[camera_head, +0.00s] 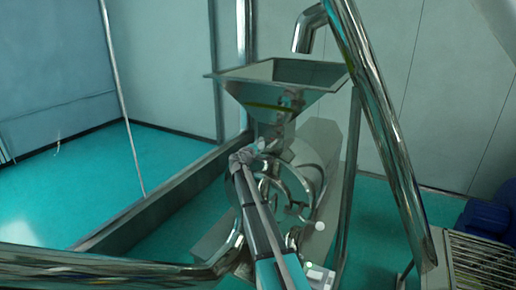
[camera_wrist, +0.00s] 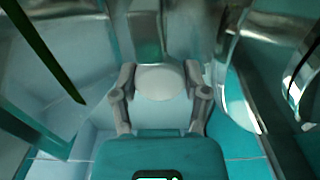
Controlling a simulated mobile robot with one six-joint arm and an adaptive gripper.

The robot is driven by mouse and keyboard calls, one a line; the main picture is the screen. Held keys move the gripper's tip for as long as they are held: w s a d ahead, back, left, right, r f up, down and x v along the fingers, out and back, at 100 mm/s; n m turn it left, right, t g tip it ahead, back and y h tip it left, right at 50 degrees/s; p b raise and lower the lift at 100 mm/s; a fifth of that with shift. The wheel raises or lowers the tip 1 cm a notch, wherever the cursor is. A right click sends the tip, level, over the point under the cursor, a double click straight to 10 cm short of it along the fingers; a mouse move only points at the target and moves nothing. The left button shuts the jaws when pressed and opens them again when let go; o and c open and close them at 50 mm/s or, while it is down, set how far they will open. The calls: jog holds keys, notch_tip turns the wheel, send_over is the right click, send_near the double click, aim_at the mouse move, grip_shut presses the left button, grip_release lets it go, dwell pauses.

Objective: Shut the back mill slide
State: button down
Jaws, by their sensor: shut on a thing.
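The mill is a polished metal machine with a square funnel hopper (camera_head: 282,92) on top, near the middle of the head view. My gripper (camera_head: 246,156) is at the mill's neck, just below the hopper. In the wrist view, my gripper (camera_wrist: 160,78) has its two grey fingers on either side of a pale round knob (camera_wrist: 158,84) and is shut on it. The knob also shows as a small light spot (camera_head: 261,144) at the fingertips in the head view. The slide plate behind the knob cannot be made out, so how far it is open is unclear.
A thick shiny pipe (camera_head: 380,115) slants down right of the hopper. A metal rail (camera_head: 165,200) runs along the left. The round mill housing (camera_head: 290,185) lies below my gripper. A slatted grate (camera_head: 480,262) is at lower right. Green floor is clear at left.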

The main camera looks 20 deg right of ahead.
jog(key=shift+w+d, duration=0.15)
jog(key=shift+c, duration=0.4)
grip_release()
jog(key=shift+d, duration=0.1)
jog(key=v, duration=1.2)
dwell(0.3)
